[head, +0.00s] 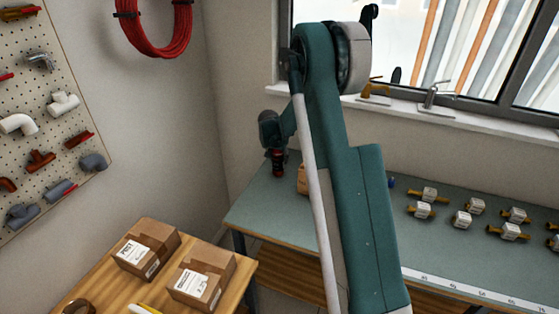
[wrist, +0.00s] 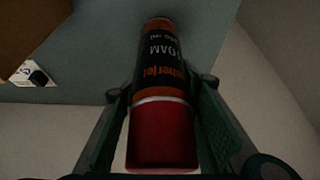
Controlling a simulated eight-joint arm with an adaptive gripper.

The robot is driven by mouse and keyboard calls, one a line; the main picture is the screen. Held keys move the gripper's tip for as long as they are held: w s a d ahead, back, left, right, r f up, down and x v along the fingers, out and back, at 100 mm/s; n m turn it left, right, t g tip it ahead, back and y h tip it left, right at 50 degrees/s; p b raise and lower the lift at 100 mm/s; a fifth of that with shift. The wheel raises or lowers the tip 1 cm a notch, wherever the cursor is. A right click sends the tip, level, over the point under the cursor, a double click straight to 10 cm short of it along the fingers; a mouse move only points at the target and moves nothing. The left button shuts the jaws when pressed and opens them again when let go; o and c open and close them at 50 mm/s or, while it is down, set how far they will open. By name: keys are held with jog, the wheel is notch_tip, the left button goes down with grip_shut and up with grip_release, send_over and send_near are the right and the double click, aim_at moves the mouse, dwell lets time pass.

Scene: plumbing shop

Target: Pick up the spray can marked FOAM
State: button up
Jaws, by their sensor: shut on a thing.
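The spray can marked FOAM (wrist: 160,95) is dark with orange lettering and a red cap, and fills the middle of the wrist view. My gripper (wrist: 160,120) has a finger on each side of it and is shut on the can near its red cap. In the head view my gripper (head: 274,142) is over the back left part of the bench. The can (head: 278,162) shows small and dark red below it. I cannot tell whether its base touches the bench.
The green-topped bench (head: 262,208) runs along the window wall. A cardboard box (head: 303,181) stands close to the can, partly hidden by my arm. Several brass valves (head: 461,219) stand to the right. Two boxes (head: 147,250) (head: 202,277) sit on a wooden table in front.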

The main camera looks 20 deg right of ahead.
notch_tip(320, 180, up, 9)
jog(key=shift+r, duration=0.1)
dwell(0.4)
dwell(0.7)
